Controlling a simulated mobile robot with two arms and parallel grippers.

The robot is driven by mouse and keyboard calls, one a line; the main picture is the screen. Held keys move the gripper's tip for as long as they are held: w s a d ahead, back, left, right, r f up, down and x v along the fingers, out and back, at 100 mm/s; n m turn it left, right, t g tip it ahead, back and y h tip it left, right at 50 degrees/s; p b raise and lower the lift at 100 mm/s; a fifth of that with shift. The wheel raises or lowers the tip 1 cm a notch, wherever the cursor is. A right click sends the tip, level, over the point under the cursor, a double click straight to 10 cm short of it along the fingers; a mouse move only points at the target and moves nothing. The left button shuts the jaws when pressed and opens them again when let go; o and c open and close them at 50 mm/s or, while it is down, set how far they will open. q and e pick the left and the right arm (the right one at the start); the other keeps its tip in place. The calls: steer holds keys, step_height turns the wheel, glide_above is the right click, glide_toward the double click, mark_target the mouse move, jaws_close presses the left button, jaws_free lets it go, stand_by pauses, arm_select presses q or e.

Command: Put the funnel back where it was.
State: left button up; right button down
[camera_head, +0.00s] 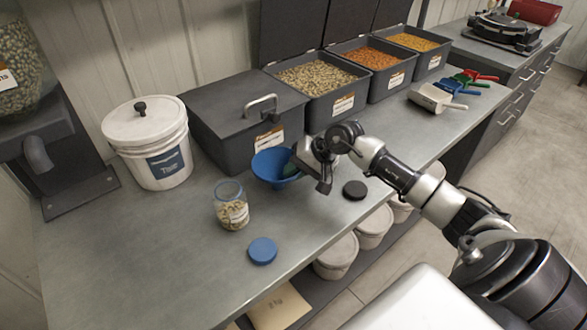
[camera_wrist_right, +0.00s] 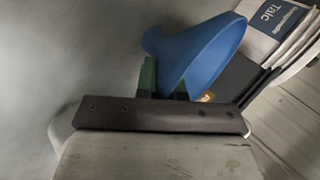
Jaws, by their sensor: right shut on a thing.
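The blue funnel (camera_head: 271,168) is in my right gripper (camera_head: 294,165), over the counter in front of the lidded dark bin. In the right wrist view the funnel (camera_wrist_right: 205,55) is tilted, and the green-tipped fingers of the right gripper (camera_wrist_right: 165,82) are shut on it near its narrow part. I cannot tell whether the funnel touches the counter. A glass jar (camera_head: 232,207) with some seeds in it stands upright and uncovered to the left of the funnel. My left gripper is not in view.
A blue lid (camera_head: 262,251) and a black disc (camera_head: 355,189) lie on the counter (camera_head: 130,260). A white Talc bucket (camera_head: 149,146) stands at the left. The lidded bin (camera_head: 240,112) and several open seed bins line the back. Coloured scoops (camera_head: 466,82) lie at the right.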

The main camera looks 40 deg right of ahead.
steer(key=shift+f, duration=0.15)
steer(key=c, duration=1.2)
jaws_free()
steer(key=shift+c, duration=0.2)
steer(key=shift+r, duration=0.25)
steer(key=shift+s+d+r, duration=0.15)
steer(key=shift+s+d, duration=0.1)
steer(key=b+v, duration=0.3)
steer(key=v, duration=0.8)
